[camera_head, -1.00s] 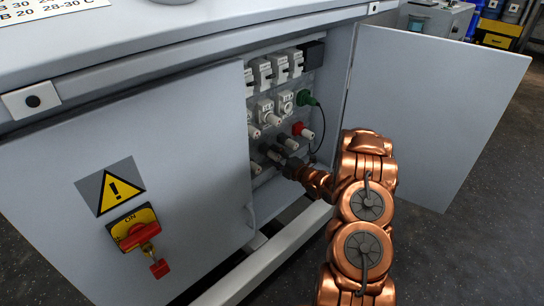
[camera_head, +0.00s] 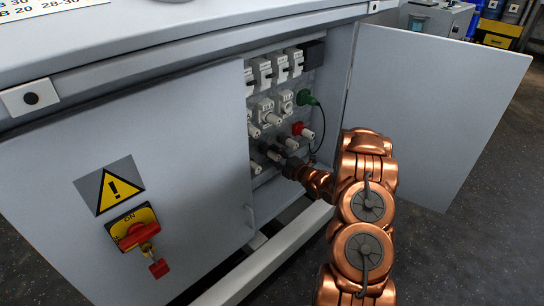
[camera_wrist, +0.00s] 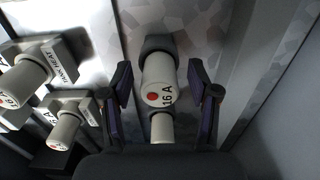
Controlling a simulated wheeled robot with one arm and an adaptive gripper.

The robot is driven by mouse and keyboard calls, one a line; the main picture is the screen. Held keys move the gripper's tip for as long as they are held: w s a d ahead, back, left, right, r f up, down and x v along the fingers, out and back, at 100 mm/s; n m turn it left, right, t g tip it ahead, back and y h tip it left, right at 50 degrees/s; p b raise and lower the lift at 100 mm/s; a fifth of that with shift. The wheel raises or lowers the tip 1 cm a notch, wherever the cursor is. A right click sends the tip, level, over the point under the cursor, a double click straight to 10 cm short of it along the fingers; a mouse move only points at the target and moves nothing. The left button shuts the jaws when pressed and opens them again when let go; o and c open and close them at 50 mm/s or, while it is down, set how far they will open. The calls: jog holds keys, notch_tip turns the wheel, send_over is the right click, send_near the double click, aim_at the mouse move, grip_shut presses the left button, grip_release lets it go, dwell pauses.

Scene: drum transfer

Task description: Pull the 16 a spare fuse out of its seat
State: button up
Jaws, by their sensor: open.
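The 16 A spare fuse (camera_wrist: 158,88) is a pale cylinder with a red dot and a "16 A" mark on its end. In the wrist view it stands in a dark seat (camera_wrist: 158,44) on the panel. My gripper (camera_wrist: 159,76) is open, with one dark finger on each side of the fuse. Gaps show between the fingers and the fuse. A second, smaller pale cylinder (camera_wrist: 161,126) shows just below it. In the head view my gripper (camera_head: 291,167) is at the lower part of the panel, and I cannot make out the spare fuse there.
Other 16 A fuses, one in a holder marked "TANK HEAT" (camera_wrist: 60,60), stand at the left. In the head view the panel also carries white breakers (camera_head: 262,72), a green plug (camera_head: 304,98) with a cable, and a red part (camera_head: 297,128). The open cabinet door (camera_head: 435,110) is at the right.

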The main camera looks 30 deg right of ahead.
aim_at(279, 158)
jog(key=shift+c, duration=0.3)
dwell(0.6)
grip_shut()
dwell(0.4)
jog(key=shift+b+v, duration=1.25)
jog(key=shift+v, duration=1.75)
